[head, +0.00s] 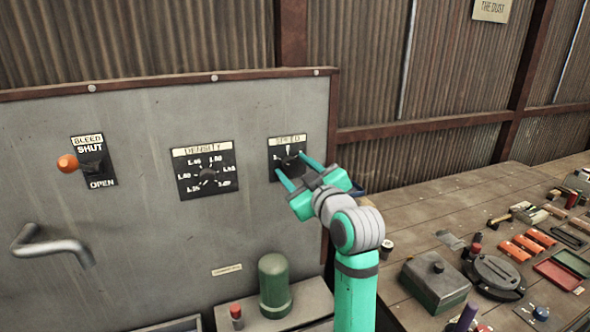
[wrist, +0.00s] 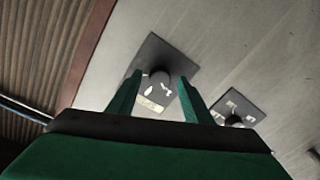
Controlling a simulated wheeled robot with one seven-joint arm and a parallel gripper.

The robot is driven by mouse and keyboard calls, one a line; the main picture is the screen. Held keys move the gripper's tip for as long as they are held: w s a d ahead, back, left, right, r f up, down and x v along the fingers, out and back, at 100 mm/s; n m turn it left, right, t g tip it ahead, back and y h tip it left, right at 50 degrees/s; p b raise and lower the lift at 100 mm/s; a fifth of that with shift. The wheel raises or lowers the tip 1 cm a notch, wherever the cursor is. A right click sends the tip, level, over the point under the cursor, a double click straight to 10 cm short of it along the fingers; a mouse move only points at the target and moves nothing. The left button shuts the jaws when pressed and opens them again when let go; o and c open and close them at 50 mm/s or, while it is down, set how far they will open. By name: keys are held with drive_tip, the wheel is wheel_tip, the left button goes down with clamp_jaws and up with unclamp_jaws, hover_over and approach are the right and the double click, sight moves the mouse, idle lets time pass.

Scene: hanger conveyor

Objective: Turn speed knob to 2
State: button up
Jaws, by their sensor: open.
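The speed knob (wrist: 159,77) is a dark round knob on a black plate with white marks. In the head view the speed plate (head: 288,142) is at the upper right of the grey panel, its knob partly hidden by my gripper. My gripper (head: 289,167) is open, with one teal finger on each side of the knob. In the wrist view my gripper's fingertips (wrist: 158,75) also straddle the knob. I cannot tell whether they touch it. The knob's exact setting is too small to read.
The density dial (head: 207,174) is left of the speed plate. A bleed lever with an orange ball (head: 68,163) and a bent metal handle (head: 52,246) are farther left. A green cylinder (head: 274,284) stands below. A cluttered wooden bench (head: 420,222) is at right.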

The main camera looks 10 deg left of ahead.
drive_tip(key=c, duration=1.1)
drive_tip(key=shift+o, duration=0.2)
drive_tip(key=shift+m, duration=0.3)
drive_tip(key=m, duration=0.5)
drive_tip(key=shift+m, duration=0.3)
drive_tip(key=m, duration=0.5)
drive_tip(key=shift+m+t, duration=0.3)
drive_tip(key=shift+f, duration=0.1)
drive_tip(key=o, duration=1.1)
drive_tip(key=shift+c, duration=0.2)
